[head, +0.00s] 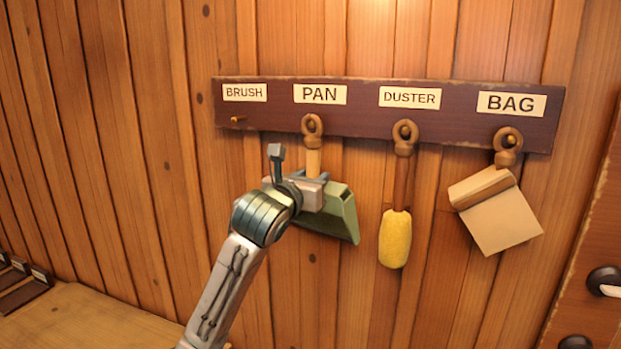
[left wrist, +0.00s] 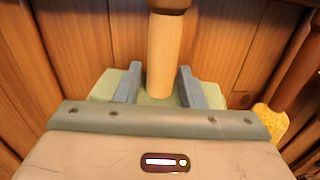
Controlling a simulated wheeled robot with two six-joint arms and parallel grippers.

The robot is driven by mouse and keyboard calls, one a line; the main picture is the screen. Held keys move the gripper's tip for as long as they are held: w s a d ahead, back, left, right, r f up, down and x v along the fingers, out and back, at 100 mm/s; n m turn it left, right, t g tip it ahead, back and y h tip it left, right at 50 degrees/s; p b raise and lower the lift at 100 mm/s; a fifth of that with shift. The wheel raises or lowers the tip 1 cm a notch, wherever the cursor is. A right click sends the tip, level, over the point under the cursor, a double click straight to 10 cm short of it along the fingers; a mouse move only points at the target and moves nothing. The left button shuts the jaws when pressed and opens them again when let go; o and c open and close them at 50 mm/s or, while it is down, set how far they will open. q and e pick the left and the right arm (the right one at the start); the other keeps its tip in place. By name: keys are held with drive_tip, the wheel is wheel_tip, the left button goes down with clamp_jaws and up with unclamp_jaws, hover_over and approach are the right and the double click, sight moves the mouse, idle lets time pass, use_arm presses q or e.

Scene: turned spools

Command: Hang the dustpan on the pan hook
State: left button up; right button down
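The dustpan has a green pan (head: 338,212), a pale wooden handle (head: 313,163) and a brown ring (head: 312,126) at its top. The ring sits around the peg under the PAN label (head: 320,95), and the dustpan hangs nearly upright against the wall. My left gripper (head: 312,178) is at the lower handle, just above the pan. In the left wrist view, its two fingers stand on either side of the handle (left wrist: 164,55) with a small gap on each side, so it looks open. The gripper hides part of the pan in the head view. My right gripper is not in view.
A yellow duster (head: 395,238) hangs close to the right under DUSTER, and a tan bag (head: 500,215) hangs under BAG. The BRUSH peg (head: 238,119) is empty. A wooden surface (head: 80,325) lies at the lower left. Wall space left of the dustpan is clear.

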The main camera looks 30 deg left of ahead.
use_arm(q)
drive_tip(key=shift+o, duration=1.1)
drive_tip(key=shift+w+f, duration=0.1)
drive_tip(key=shift+w, duration=0.05)
